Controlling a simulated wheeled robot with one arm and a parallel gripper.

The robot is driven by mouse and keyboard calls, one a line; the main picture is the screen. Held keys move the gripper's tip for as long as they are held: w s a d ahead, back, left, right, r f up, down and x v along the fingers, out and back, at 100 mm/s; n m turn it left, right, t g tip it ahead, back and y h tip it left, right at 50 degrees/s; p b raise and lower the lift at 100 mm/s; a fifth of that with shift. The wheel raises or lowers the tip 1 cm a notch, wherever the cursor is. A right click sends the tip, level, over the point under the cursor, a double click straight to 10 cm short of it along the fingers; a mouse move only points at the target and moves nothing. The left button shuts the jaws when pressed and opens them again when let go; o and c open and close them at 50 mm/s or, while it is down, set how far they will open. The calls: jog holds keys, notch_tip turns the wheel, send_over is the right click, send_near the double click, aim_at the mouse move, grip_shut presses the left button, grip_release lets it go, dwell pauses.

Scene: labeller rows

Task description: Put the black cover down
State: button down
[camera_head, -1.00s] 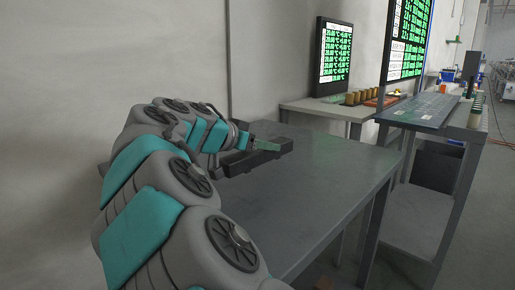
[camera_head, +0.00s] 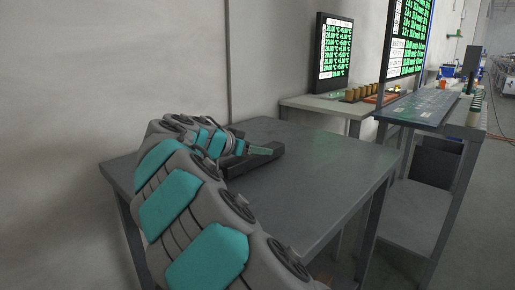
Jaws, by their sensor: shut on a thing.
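The black cover (camera_head: 266,157) is a long, flat dark piece at the left rear part of the grey table (camera_head: 310,186). My arm hides the cover's left end. The cover looks low, close to the table top; I cannot tell whether its underside touches it.
The table's right and front parts are clear. A wall stands behind. A lower bench (camera_head: 331,107) with a screen (camera_head: 332,54) and several brown cylinders stands beyond. A blue-grey workbench (camera_head: 418,108) with a large display is at right.

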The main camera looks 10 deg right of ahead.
jog(key=shift+f, duration=0.1)
jog(key=shift+c, duration=1.1)
grip_release()
